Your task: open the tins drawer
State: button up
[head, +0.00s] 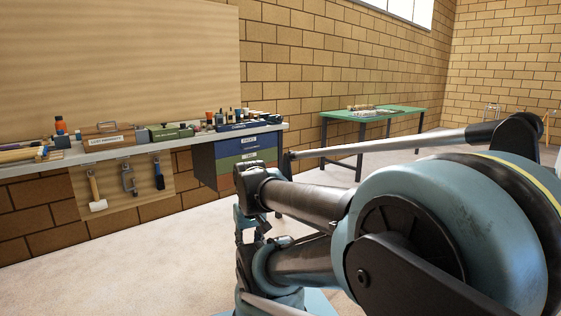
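A drawer unit (204,163) hangs under the right end of the workbench, with a blue drawer (228,145), a green drawer (228,163) and a red drawer (228,181) stacked one above the other. Their fronts look flush and shut. Pale labels show on them, but they are too small to read surely, so I cannot tell which is the tins drawer. My arm crosses in front of the unit's lower right part. Small dark and teal parts at the arm's far end (252,232) show below and in front of the drawers; the fingers cannot be made out.
The workbench top (75,154) holds boxes, bottles and tools. A mallet (96,195), a clamp (129,180) and a brush (158,172) hang below it. A green table (400,116) stands farther back by the brick wall. The floor (110,270) before the bench is clear.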

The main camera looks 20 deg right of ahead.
aim_at(224, 165)
jog(key=z, duration=0.35)
jog(key=i, duration=1.05)
